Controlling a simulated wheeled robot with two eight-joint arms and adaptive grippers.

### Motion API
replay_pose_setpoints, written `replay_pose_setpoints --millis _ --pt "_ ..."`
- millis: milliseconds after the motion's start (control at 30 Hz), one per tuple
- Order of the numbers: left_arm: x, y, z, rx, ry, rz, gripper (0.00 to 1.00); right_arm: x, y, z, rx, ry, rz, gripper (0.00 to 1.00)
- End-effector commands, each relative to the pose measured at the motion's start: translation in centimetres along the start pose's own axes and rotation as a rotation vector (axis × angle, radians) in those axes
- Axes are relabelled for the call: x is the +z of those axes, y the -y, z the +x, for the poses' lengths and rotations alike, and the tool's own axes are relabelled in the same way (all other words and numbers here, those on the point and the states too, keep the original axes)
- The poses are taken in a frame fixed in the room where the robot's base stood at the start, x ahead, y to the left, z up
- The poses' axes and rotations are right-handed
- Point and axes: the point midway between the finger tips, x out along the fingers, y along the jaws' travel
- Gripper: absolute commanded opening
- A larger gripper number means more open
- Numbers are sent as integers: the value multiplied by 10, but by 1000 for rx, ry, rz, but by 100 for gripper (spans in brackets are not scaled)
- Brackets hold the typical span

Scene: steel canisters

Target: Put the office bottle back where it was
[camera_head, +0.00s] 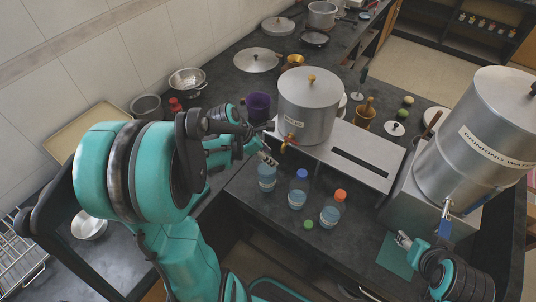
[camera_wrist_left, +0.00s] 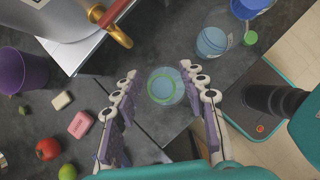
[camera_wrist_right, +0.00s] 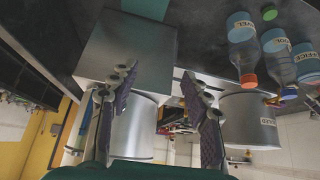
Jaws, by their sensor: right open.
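The office bottle (camera_wrist_right: 306,63), clear with a blue label, stands upright on the dark counter. In the head view it is the leftmost bottle (camera_head: 267,182), and it has no cap on. In the left wrist view I look down at its open round mouth (camera_wrist_left: 163,87). My left gripper (camera_head: 268,158) is at the bottle's top in the head view. Its fingers (camera_wrist_left: 157,75) are apart, with the bottle showing between them; I cannot tell whether they touch it. My right gripper (camera_head: 404,240) is open and empty, by the drinking-water dispenser; its fingers (camera_wrist_right: 158,80) show apart.
A blue-capped bottle (camera_head: 298,190) and an orange-capped bottle (camera_head: 332,211) stand right of the office bottle. A green cap (camera_head: 309,224) lies in front of them. A steel canister (camera_head: 309,105) with a tap stands behind. The drinking-water canister (camera_head: 480,130) is at right, near a green mat (camera_head: 394,257).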

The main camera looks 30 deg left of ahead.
Motion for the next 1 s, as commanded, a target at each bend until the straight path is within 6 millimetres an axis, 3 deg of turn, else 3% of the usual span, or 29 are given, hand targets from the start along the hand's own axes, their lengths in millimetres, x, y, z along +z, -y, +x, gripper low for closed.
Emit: replay_pose_setpoints --millis 233,700,867,1000 --pt "2 0 -14 1 0 -2 42 -4 0 -6 0 0 0 48" --pt "2 0 -109 1 0 -3 42 -21 0 -30 0 0 0 48" --pt "3 2 -121 1 -2 14 42 -23 0 -32 0 0 0 48" --pt "12 21 -122 21 -35 240 42 -23 0 -32 0 0 0 48"
